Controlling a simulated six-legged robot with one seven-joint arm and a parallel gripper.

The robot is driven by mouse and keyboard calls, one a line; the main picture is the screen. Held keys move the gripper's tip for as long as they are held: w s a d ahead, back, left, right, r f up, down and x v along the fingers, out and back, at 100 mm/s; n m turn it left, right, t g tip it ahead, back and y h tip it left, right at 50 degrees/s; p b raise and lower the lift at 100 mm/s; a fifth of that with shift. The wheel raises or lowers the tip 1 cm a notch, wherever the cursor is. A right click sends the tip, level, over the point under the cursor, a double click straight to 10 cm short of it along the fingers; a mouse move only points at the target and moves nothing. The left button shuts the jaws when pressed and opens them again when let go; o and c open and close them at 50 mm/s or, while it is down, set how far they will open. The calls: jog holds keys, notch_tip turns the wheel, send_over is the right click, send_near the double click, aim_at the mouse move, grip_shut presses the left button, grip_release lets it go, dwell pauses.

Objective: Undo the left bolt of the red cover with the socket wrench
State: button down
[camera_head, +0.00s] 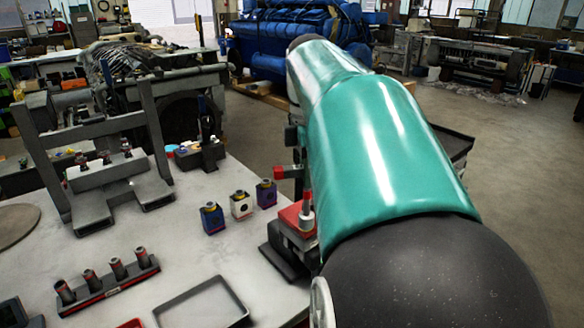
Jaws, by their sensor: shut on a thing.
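The red cover (291,215) sits on a dark block (284,248) at the table's right side, partly hidden by my teal arm. A small upright piece with a red top and pale metal lower part (307,212) stands on the cover. I cannot tell whether it is a bolt or part of a tool. A short red bar (289,172) sticks out left from behind my arm, above the cover. It may be part of the socket wrench. My arm hides my gripper and the cover's right side.
A rack of several dark cylinders (109,286) and an empty grey tray (238,304) lie in front. A grey frame fixture (98,180) stands at the left. The table (190,262) between them is clear.

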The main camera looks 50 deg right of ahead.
jog(key=n, duration=0.9)
